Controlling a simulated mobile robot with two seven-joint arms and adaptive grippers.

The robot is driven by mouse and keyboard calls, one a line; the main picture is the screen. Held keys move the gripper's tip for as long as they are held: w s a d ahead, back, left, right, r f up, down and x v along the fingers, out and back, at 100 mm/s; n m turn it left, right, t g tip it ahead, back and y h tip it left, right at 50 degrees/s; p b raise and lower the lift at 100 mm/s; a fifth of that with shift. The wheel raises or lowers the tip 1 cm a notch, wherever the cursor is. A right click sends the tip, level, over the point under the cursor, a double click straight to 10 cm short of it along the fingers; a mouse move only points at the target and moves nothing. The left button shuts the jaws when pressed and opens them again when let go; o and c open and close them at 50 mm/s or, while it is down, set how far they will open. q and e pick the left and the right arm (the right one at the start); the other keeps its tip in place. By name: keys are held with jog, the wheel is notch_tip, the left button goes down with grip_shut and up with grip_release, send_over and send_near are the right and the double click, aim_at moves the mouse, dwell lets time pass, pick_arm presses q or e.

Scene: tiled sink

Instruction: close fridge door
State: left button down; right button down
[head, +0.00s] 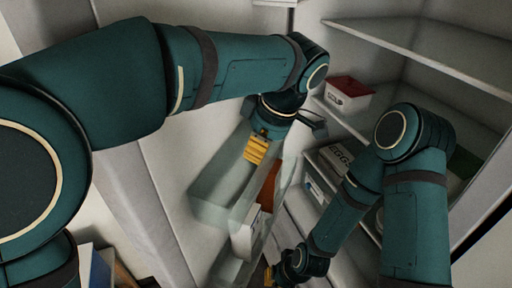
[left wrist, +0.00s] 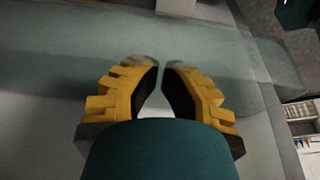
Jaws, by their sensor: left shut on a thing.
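The fridge door (head: 175,160) stands open on the left of the head view, its pale inner side showing. A clear door bin (head: 212,212) is fixed to it. My left gripper (head: 254,155) has its yellow fingers at this clear bin, shut on its wall; the exact contact is hard to see through the glassy plastic. In the left wrist view the fingertips (left wrist: 160,65) come close together over the clear bin (left wrist: 60,60). My right gripper (head: 280,274) is low in the head view, near the lower shelves, mostly hidden by its own arm, so its jaws are unclear.
The fridge inside, at right, has clear shelves (head: 430,55). A red-lidded white box (head: 348,94) and an egg carton (head: 338,157) sit on them. A white carton (head: 243,236) stands in a lower door bin. My right arm reaches into the gap between door and shelves.

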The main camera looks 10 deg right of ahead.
pick_arm(q)
jog(key=shift+d, duration=0.15)
dwell(0.5)
jog(key=v, duration=1.2)
jog(key=shift+f, duration=0.1)
